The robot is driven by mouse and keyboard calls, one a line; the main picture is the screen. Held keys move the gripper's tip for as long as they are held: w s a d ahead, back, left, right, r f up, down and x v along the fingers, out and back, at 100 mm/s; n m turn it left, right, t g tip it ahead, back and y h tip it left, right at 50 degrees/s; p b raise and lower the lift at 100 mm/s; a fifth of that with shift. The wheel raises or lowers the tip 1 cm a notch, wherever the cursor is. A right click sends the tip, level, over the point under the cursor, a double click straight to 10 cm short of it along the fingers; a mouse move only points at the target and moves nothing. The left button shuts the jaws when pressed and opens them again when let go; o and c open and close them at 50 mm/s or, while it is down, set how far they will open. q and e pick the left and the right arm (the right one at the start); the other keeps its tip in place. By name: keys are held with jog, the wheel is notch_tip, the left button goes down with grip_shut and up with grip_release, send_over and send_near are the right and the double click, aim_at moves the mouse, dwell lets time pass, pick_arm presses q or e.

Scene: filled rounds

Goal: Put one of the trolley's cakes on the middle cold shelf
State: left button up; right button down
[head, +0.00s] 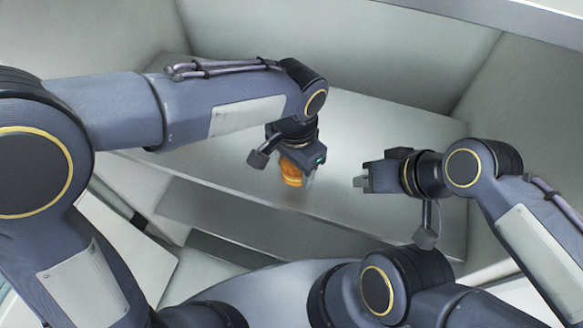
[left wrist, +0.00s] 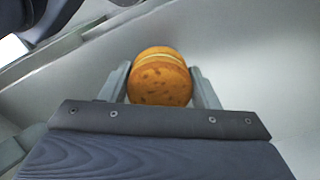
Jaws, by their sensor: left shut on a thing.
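The cake (head: 291,172) is a small round orange-brown sponge with a pale filling line. It also shows in the left wrist view (left wrist: 160,80), between the two grey fingers. My left gripper (head: 300,178) is shut on the cake, over a pale grey shelf (head: 370,130). I cannot tell whether the cake touches the shelf. My right gripper (head: 362,182) is at the right, level with the cake and apart from it, with nothing seen in it. Its fingers are too small and edge-on to tell their opening.
Pale walls (head: 330,35) stand behind and beside the shelf. Another grey surface (head: 230,215) lies lower, under the shelf's front edge. The shelf is bare around the cake. My right arm is close on the right.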

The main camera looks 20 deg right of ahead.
aim_at(290, 172)
pick_arm(q)
jog(key=shift+w+a+f, duration=0.25)
jog(key=shift+w+f, duration=0.2)
jog(key=shift+f, duration=0.05)
jog(key=f, duration=0.1)
jog(key=w+f, duration=0.1)
jog(key=f, duration=0.1)
jog(key=shift+a+f, duration=0.15)
jog(key=shift+f, duration=0.05)
jog(key=shift+s+d+f, duration=0.2)
jog(key=shift+s+d, duration=0.05)
jog(key=shift+d, duration=0.1)
jog(key=shift+w+a+f, duration=0.15)
jog(key=shift+w+a, duration=0.05)
jog(key=shift+a, duration=0.25)
jog(key=o, duration=0.3)
jog(key=shift+o, duration=1.2)
jog(key=shift+d, duration=0.1)
jog(key=shift+o, duration=0.7)
jog(key=shift+s+d, duration=0.2)
jog(key=shift+d, duration=0.15)
jog(key=shift+w+a+r, duration=0.1)
jog(key=shift+a+r, duration=0.2)
jog(key=shift+r, duration=0.05)
notch_tip(290, 172, up, 10)
jog(key=shift+a+r, duration=0.1)
jog(key=shift+r, duration=0.7)
